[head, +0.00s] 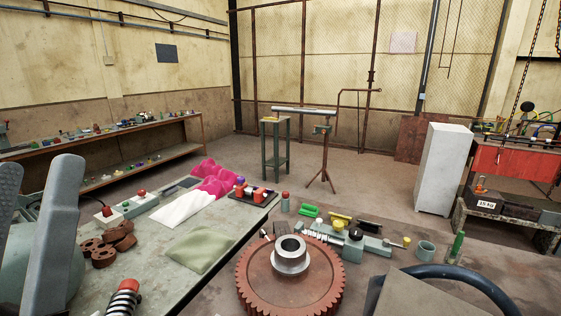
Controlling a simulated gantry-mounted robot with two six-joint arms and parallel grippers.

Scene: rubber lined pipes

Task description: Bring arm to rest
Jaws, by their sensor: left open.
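My left gripper (40,168) stands large at the left edge, close to the camera. Its two grey fingers point up and are spread apart, with nothing between them. It is in front of the left end of the workbench (143,266). The lower part of the gripper is cut off by the frame edge. My right gripper is not in view.
On the bench lie brown round parts (107,244), a white cloth (184,208), a green cloth (200,247) and pink cloth (217,178). A large rust-red gear (259,290) is at the front middle. A white cabinet (443,169) stands at right. Open floor lies behind.

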